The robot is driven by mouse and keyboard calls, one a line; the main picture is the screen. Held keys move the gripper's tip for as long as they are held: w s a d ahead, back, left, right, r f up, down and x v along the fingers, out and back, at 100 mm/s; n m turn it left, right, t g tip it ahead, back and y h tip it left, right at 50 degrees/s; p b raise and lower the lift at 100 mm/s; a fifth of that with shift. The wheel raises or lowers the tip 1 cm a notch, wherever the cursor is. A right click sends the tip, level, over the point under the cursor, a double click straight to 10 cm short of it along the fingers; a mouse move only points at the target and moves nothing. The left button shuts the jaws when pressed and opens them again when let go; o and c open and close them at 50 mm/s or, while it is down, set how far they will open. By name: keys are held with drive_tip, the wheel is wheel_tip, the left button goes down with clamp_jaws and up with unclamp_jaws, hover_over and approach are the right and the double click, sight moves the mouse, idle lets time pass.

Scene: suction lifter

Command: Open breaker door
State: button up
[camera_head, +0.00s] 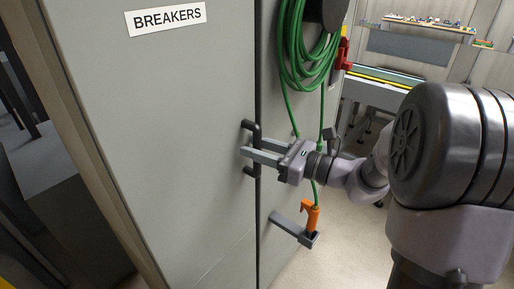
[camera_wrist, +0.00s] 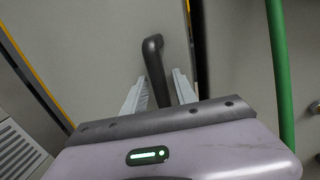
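The breaker door (camera_head: 170,130) is a tall grey panel with a white BREAKERS label (camera_head: 166,19). It looks closed. Its black bar handle (camera_head: 257,133) stands upright near the door's right edge. My gripper (camera_head: 262,152) reaches in from the right at the handle. In the wrist view the handle (camera_wrist: 154,55) runs between the two fingers of my gripper (camera_wrist: 158,92). The fingers are apart, with gaps visible beside the handle, so the gripper looks open around it. The lower part of the handle is hidden behind the gripper body.
A coiled green hose (camera_head: 297,50) hangs just right of the door, and it also shows in the wrist view (camera_wrist: 280,80). An orange nozzle (camera_head: 310,217) sits in a grey bracket (camera_head: 292,231) below my gripper. A conveyor-like table (camera_head: 375,92) stands behind. Floor is clear at lower right.

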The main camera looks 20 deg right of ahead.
clamp_jaws()
idle(1.2)
